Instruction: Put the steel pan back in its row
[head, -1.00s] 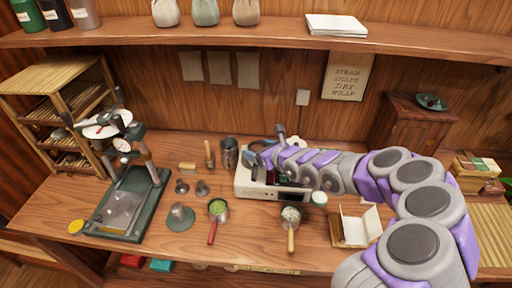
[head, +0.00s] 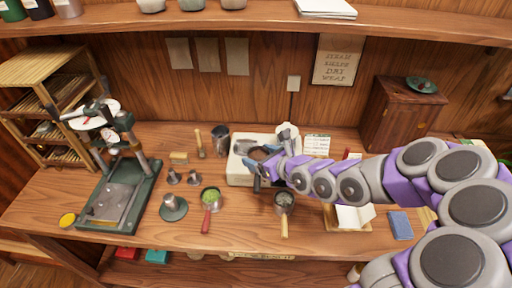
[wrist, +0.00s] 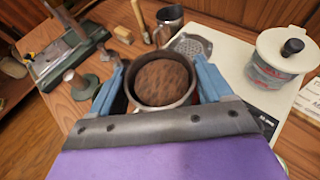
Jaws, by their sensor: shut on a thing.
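My gripper (wrist: 160,82) is shut around a round steel pan (wrist: 188,98) with brown, tea-like contents. The wrist view shows blue fingers on both sides of its rim. In the head view, my gripper (head: 264,160) holds this pan by the cream-coloured appliance (head: 240,177); I cannot tell whether it touches it. A short dark handle seems to hang below. Two other small pans stand on the table in front: one with green contents and a red handle (head: 208,213), one with pale contents and a wooden handle (head: 284,220).
A steel cup (head: 220,141) stands behind left. A green-based press (head: 118,200) stands left. The table's front strip is mostly clear.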

